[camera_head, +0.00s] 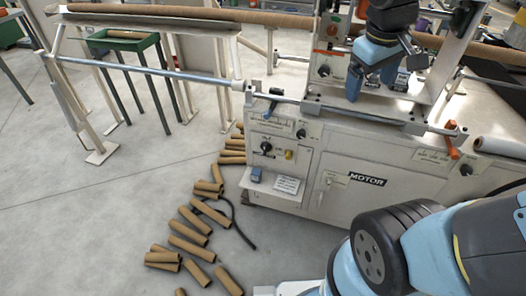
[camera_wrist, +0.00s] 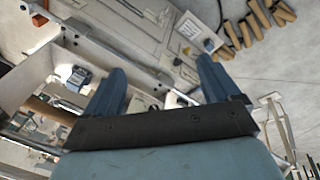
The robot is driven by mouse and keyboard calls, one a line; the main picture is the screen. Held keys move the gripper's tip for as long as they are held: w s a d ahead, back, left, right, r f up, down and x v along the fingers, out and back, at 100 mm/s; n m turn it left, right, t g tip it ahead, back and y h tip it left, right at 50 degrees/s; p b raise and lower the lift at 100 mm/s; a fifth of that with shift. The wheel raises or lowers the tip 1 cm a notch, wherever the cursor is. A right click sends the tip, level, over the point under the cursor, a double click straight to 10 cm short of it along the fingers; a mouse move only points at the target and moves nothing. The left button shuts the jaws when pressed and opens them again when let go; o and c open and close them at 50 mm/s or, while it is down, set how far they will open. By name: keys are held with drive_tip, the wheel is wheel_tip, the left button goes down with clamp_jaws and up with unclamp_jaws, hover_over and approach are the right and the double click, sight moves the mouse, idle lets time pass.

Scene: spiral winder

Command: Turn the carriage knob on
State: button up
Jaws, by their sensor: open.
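The pale carriage (camera_head: 310,88) of the winder stands on top of the machine. A small black knob (camera_head: 324,70) is on its left upright panel, below a red-orange button (camera_head: 332,31). Its label and setting are too small to read. My gripper (camera_head: 372,82) is to the right of this knob, in front of the carriage, with its blue fingers pointing down. In the wrist view my gripper (camera_wrist: 162,70) has its fingers spread with nothing between them. I cannot make out the knob in the wrist view.
The main cabinet (camera_head: 390,165) has a lower panel with a black knob (camera_head: 266,148) and a yellow switch (camera_head: 289,155). A horizontal rod (camera_head: 170,74) extends left from the carriage.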

sight(264, 152)
drive_tip(key=w+a+f+n+h, duration=0.55)
drive_tip(key=w+f+n, duration=0.25)
drive_tip(key=f+n, duration=0.3)
drive_tip(key=w+a+f+n+h, duration=0.55)
drive_tip(key=w+f+n, duration=0.3)
drive_tip(key=f, duration=0.35)
drive_tip(key=a+f+n+t+y, duration=0.2)
drive_tip(key=a+f+n+t, duration=0.3)
drive_tip(key=f+n, duration=0.4)
drive_tip(key=a+f+n+t+y, duration=0.2)
drive_tip(key=a+f+n+t, duration=0.3)
drive_tip(key=f+n, duration=0.4)
drive_tip(key=a+f+n+t+y, duration=0.2)
drive_tip(key=a+f+n+t, duration=0.25)
drive_tip(key=f+n, duration=0.45)
drive_tip(key=shift+m, duration=0.75)
drive_tip(key=x, duration=0.8)
drive_tip(key=f+x, duration=0.1)
drive_tip(key=x, duration=0.3)
drive_tip(key=shift+w, duration=0.35)
drive_tip(key=c, duration=1.1)
